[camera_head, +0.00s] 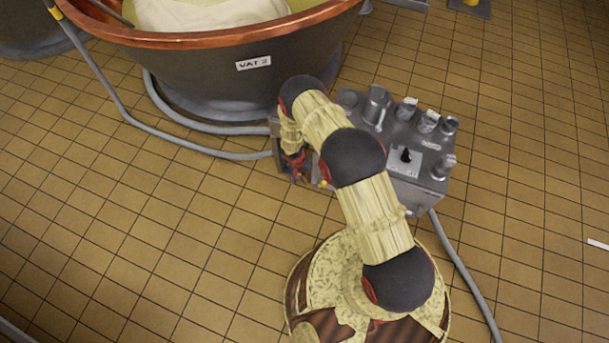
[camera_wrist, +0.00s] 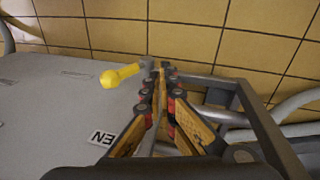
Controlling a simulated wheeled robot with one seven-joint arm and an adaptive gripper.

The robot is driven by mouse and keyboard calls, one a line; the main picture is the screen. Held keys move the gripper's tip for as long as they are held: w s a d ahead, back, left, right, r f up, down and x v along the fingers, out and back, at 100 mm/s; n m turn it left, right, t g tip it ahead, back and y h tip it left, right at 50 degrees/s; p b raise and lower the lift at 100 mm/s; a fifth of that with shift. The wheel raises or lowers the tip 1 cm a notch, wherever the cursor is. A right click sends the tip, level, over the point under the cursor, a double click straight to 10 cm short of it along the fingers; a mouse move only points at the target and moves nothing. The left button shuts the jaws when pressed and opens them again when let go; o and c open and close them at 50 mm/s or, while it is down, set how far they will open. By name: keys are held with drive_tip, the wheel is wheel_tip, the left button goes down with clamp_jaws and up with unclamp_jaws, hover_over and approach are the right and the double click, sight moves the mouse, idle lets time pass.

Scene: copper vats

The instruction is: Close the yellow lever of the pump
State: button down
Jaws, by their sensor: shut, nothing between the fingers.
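The pump (camera_head: 420,182) is a grey box on the tiled floor, right of my arm. In the wrist view its flat grey face (camera_wrist: 50,110) fills the left side. The yellow lever (camera_wrist: 120,75) sticks out over that face, its rounded end to the left. A small yellow spot, perhaps the lever, shows beside my arm in the head view (camera_head: 325,184). My gripper (camera_wrist: 160,72) is shut and empty, its fingertips just right of the lever. Whether they touch it I cannot tell. In the head view my gripper (camera_head: 296,177) hangs at the pump's left side.
A white label (camera_wrist: 103,137) ending in "EN" is on the pump face. A grey bracket (camera_wrist: 260,125) and hoses stand right of the fingers. A copper-rimmed vat (camera_head: 205,72) marked "VAT 2" stands behind, with hoses (camera_head: 215,148) on the floor.

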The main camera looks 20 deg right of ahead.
sight(319, 185)
drive_tip(key=d, duration=0.1)
drive_tip(key=s+d+f, duration=0.1)
drive_tip(key=d+b, duration=0.1)
drive_tip(key=shift+s+d+f, duration=0.2)
drive_tip(key=shift+s+d, duration=0.05)
drive_tip(key=shift+s, duration=0.05)
drive_tip(key=shift+s+d+p, duration=0.3)
drive_tip(key=shift+d+p, duration=0.05)
drive_tip(key=shift+d, duration=0.05)
idle(0.9)
